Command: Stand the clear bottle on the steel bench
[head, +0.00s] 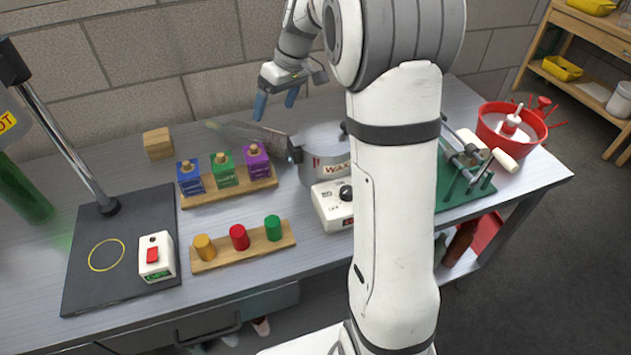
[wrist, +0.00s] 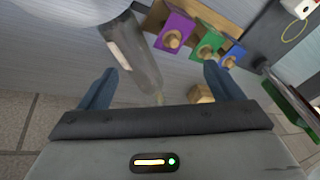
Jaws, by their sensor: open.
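The clear bottle (head: 252,133) is see-through grey and lies on its side at the back of the steel bench (head: 330,260). Its neck points left and its base end is beside the wax pot (head: 325,168). In the wrist view the clear bottle (wrist: 136,55) shows a pale label, with its neck toward my gripper. My gripper (head: 277,101) is open and empty, above and behind the bottle, apart from it. In the wrist view the bottle's neck lies between the two blue fingers of my gripper (wrist: 158,88), beyond their tips.
A rack (head: 230,190) with blue, green and purple blocks stands in front of the bottle. A wooden block (head: 158,143) is left of it. A green bottle (head: 22,190) and a dark stand plate (head: 120,255) are at far left. A red bucket (head: 510,125) is at right.

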